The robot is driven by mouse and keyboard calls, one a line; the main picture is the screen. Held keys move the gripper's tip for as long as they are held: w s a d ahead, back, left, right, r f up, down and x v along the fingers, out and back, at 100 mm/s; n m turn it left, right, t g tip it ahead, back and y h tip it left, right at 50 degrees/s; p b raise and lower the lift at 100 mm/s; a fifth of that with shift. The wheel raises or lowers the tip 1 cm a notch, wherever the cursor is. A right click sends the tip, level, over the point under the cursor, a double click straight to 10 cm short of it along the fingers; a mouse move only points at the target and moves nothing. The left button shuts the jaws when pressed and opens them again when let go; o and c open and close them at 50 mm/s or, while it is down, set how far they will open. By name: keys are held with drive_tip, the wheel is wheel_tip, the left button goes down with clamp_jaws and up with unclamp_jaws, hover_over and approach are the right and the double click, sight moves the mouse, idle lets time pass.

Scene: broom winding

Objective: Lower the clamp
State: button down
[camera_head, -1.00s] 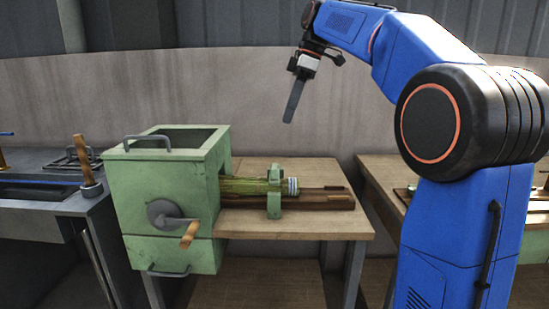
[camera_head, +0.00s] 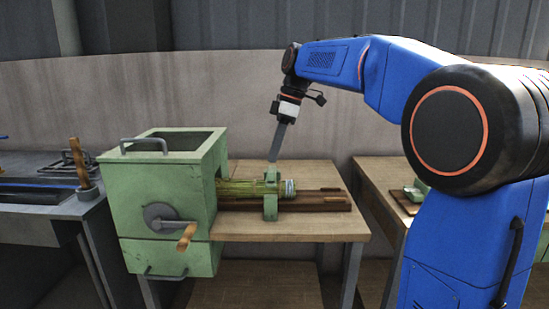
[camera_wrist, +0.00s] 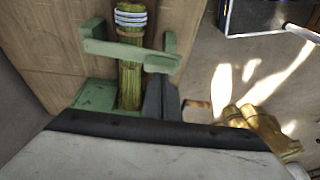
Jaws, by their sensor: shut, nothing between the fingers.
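The green clamp (camera_head: 270,206) stands on the wooden bench around a straw broom bundle (camera_head: 240,187). In the wrist view, its green bar (camera_wrist: 125,51) lies across the bundle (camera_wrist: 130,88), below a pale, blue-striped binding. My gripper (camera_head: 273,159) is shut and empty, its fingers pointing down just above the clamp. In the wrist view the dark fingers (camera_wrist: 160,95) are beside the bundle, close to the right end of the bar. I cannot tell whether they touch the clamp.
A green machine box (camera_head: 160,195) with a crank and wooden handle (camera_head: 187,237) stands left of the clamp. Bare bench top (camera_head: 300,229) lies in front. A grey bench with an upright wooden handle (camera_head: 82,165) is at far left. Another wooden table (camera_head: 375,177) is at right.

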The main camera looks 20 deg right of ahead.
sight(273, 170)
drive_tip(key=shift+s+f, duration=0.1)
drive_tip(key=shift+f, duration=0.8)
drive_tip(key=shift+s+a+f, duration=0.15)
drive_tip(key=shift+s+f, duration=0.15)
drive_tip(key=shift+f, duration=0.3)
drive_tip(key=shift+s+a+f, duration=0.1)
drive_tip(key=shift+s+f, duration=0.2)
drive_tip(key=shift+f, duration=0.3)
